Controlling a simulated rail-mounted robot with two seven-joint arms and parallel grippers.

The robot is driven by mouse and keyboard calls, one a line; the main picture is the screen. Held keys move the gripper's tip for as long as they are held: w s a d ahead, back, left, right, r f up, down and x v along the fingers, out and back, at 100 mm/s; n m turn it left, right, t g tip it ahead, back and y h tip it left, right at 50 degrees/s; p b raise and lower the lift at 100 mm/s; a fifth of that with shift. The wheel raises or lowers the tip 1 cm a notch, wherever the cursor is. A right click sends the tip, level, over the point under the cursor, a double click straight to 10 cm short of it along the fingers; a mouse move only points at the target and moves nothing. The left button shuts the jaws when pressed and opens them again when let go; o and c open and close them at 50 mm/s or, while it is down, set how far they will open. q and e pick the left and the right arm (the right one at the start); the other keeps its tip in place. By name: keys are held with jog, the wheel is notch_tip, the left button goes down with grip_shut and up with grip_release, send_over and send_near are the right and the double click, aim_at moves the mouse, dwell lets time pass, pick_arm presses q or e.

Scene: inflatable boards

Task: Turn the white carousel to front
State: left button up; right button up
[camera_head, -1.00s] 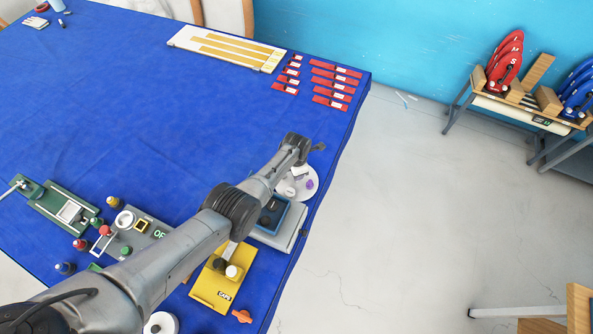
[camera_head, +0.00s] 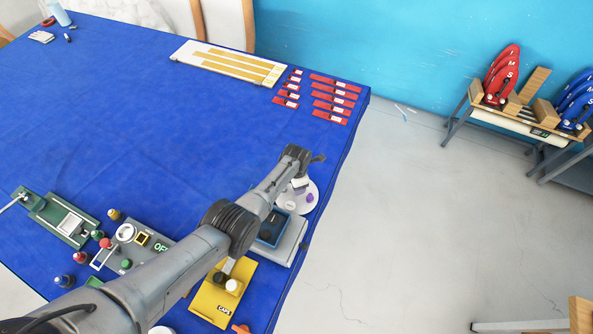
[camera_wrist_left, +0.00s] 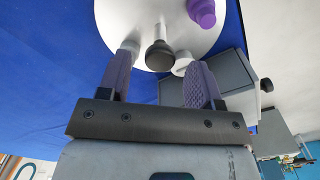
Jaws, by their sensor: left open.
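The white carousel (camera_head: 283,207) is a round disc near the right edge of the blue table, partly covered by my left arm. A purple piece (camera_head: 310,197) sits on its right part. In the left wrist view the white disc (camera_wrist_left: 125,18) fills the top, with a purple bottle-like piece (camera_wrist_left: 202,12), a dark round knob (camera_wrist_left: 159,56) and white round pieces. My left gripper (camera_wrist_left: 161,82) is open, its two purple-padded fingers apart near the disc's rim. The knob shows in the gap between them; contact cannot be told. My right gripper is not in view.
A grey device with a blue tray (camera_head: 272,228) stands close below the carousel, and a yellow board (camera_head: 215,303) lies nearer. Red tags (camera_head: 335,90) lie at the far right corner. The table's middle is clear.

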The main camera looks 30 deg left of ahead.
pick_arm(q)
notch_tip(320, 180, up, 12)
jog(key=p, duration=0.2)
jog(key=shift+r, duration=0.1)
dwell(0.7)
